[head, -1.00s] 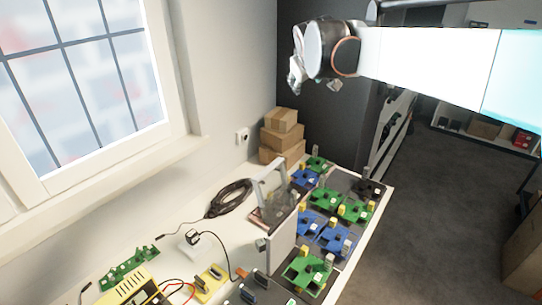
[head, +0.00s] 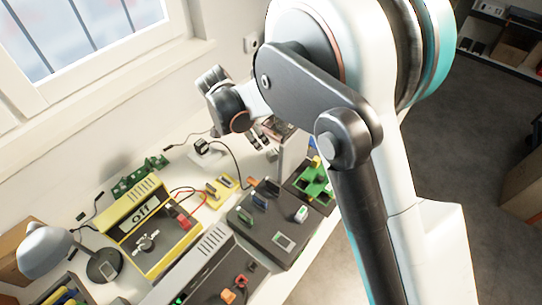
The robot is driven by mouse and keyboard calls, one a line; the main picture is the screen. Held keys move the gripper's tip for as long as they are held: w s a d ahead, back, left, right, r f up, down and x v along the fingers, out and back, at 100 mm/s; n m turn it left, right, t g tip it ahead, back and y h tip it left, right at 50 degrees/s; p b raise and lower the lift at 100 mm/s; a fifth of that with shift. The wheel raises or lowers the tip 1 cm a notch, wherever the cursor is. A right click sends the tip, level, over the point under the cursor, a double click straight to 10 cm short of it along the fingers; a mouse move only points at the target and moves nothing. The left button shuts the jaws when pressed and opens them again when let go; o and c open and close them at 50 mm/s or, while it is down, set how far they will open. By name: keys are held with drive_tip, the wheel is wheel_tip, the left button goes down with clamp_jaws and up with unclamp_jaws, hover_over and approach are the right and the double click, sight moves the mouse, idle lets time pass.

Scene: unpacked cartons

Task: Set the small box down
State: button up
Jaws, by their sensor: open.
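My gripper (head: 263,142) is in the middle of the head view, over the workbench near the wall. Its dark fingers point down and to the right and are apart, with no box visible between them. A brown cardboard box (head: 18,243) shows in part at the left edge, behind the lamp. I cannot tell whether it is the small box. The stack of cartons at the far end of the bench is out of sight, with my arm across that part of the view.
A yellow instrument (head: 150,225), a dark grey device (head: 275,222) and a desk lamp (head: 45,250) crowd the bench. Green circuit boards (head: 140,178) and cables lie near the wall. A window is at the upper left. Open floor (head: 480,150) lies right of my arm.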

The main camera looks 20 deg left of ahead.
sight(272, 152)
drive_tip(key=b+x, duration=0.2)
drive_tip(key=x, duration=0.6)
drive_tip(key=shift+d+b+x, duration=0.2)
drive_tip(key=shift+b+x, duration=0.55)
drive_tip(key=shift+x, duration=0.65)
drive_tip(key=shift+d+b+x, duration=0.2)
drive_tip(key=shift+b+x, duration=0.5)
drive_tip(key=shift+x, duration=0.7)
drive_tip(key=shift+w+r, duration=0.15)
drive_tip(key=shift+r, duration=0.15)
clamp_jaws()
